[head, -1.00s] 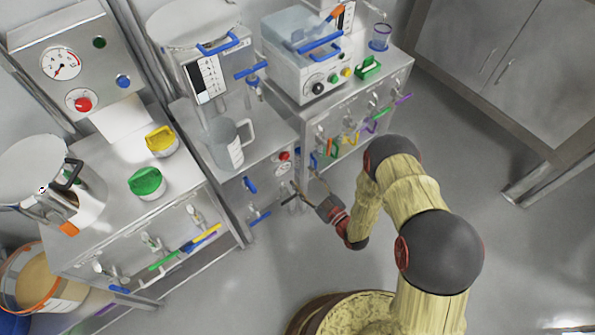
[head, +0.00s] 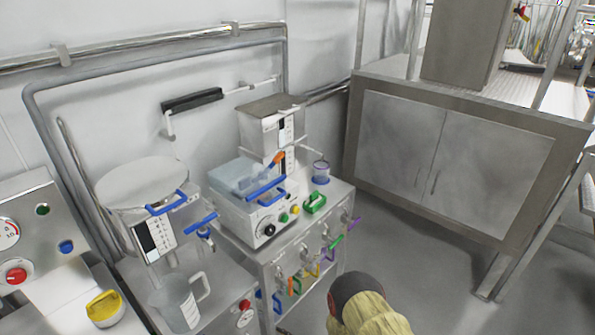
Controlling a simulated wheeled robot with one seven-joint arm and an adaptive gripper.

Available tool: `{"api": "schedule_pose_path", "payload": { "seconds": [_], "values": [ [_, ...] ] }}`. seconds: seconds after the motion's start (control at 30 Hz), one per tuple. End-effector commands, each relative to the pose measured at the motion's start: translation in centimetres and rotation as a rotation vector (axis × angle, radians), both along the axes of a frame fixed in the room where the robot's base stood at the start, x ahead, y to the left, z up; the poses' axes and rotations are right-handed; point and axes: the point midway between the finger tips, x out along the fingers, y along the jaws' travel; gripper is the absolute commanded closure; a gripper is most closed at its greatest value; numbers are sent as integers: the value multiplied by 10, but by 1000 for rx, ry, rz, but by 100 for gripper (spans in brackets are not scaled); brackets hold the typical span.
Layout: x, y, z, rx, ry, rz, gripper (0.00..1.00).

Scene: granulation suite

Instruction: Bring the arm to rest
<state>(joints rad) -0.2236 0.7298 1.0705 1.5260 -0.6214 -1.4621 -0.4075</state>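Only part of my own arm (head: 368,308) shows, at the bottom centre of the head view: a dark round joint and a yellowish link. It stands over the floor in front of the steel bench with the coloured handles. My gripper is outside the picture, so its fingers cannot be seen.
A steel bench (head: 262,262) with coloured handles on its front carries a white box machine (head: 246,205). A clear jug (head: 180,303) stands left of it, below a steel vessel (head: 140,186). A grey cabinet (head: 425,160) stands at the right. Grey floor (head: 425,275) is clear between.

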Motion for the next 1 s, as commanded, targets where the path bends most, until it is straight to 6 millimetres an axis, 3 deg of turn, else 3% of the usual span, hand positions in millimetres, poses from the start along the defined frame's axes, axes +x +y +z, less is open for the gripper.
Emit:
{"api": "schedule_pose_path", "payload": {
  "seconds": [0.03, 0.1, 0.2, 0.33, 0.43, 0.57, 0.8, 1.0],
  "values": [
    [-13, -9, -27, -63, 95, -14, 49],
    [-27, -24, -60, -154, 225, -38, 49],
    [-39, -48, -87, -274, 383, -83, 49],
    [-43, -84, -91, -412, 556, -166, 49],
    [-43, -113, -76, -500, 672, -245, 49],
    [-45, -150, -34, -589, 814, -365, 49],
    [-65, -206, 84, -659, 1033, -595, 49],
    [-101, -233, 185, -636, 1163, -746, 49]
  ]
}}
